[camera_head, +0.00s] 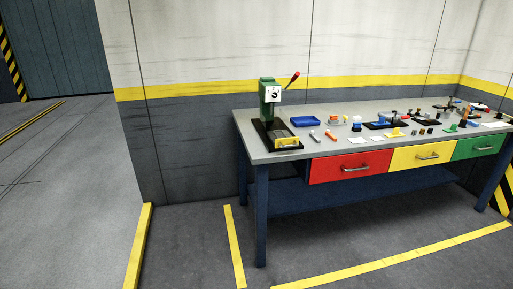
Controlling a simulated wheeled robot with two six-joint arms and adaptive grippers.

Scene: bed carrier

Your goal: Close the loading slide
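A green press (268,97) with a white dial face and a red-tipped lever stands at the left end of the workbench. At its foot is a black base (265,127) that extends toward the bench's front edge. A yellow part (286,142) sits at the front end of this base, near the bench edge. It may be the loading slide, but it is too small to tell for sure. Neither of my grippers is in view.
The grey workbench (345,152) has red (338,166), yellow (408,158) and green (468,149) drawers, all seeming shut. A blue tray (305,121) and several small parts lie right of the press. The floor before the bench is clear, with yellow lines.

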